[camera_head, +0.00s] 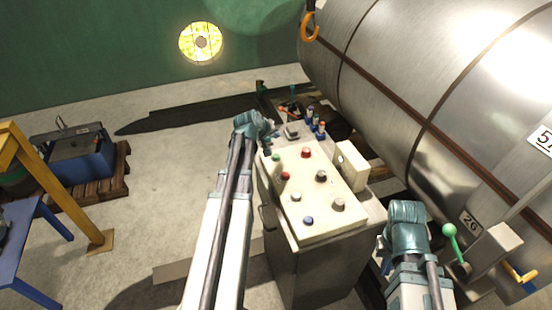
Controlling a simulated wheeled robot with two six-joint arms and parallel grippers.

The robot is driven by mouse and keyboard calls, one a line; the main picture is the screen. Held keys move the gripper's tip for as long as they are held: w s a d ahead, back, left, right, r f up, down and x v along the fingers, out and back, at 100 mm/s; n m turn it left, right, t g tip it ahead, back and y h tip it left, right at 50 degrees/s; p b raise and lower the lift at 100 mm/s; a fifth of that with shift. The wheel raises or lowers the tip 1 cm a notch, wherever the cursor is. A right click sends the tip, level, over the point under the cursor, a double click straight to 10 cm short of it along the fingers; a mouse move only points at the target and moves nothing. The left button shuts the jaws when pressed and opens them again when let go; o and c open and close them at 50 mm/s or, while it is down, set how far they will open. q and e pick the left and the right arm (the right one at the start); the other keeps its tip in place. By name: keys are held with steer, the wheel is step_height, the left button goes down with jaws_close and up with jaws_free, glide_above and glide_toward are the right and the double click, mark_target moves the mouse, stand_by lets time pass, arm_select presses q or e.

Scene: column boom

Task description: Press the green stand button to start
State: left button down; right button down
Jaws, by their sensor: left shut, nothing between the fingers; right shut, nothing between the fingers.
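The stand is a grey cabinet with a cream sloped panel (325,215) that carries several buttons and knobs. The green button (276,158) sits at the panel's far left corner, beside a red button (285,176). My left gripper (267,149) is shut and empty, pointing down close to the green button. I cannot tell whether it touches the button. My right gripper (384,242) is shut and empty, low at the right side of the stand, partly hidden by its own wrist.
A large metal tank (420,80) fills the right side. A green-knobbed lever (449,230) stands near my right arm. Small bottles (315,125) stand behind the panel. A yellow frame (50,185) and a blue machine (80,155) on a pallet are at the left. Open floor lies between.

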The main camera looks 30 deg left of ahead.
mark_target(275, 158)
arm_select(q)
step_height(275, 158, down, 7)
steer(key=b, duration=0.6)
steer(key=shift+f, duration=0.15)
steer(key=shift+f+b, duration=0.1)
steer(key=shift+b, duration=0.2)
stand_by(1.3)
steer(key=shift+f+b, duration=0.3)
steer(key=shift+b, duration=0.05)
steer(key=shift+f+b, duration=0.5)
stand_by(0.6)
steer(key=shift+r, duration=0.1)
stand_by(0.4)
steer(key=shift+r+p, duration=0.85)
steer(key=shift+p, duration=0.1)
steer(key=shift+r, duration=0.1)
step_height(275, 158, up, 5)
steer(key=p, duration=0.5)
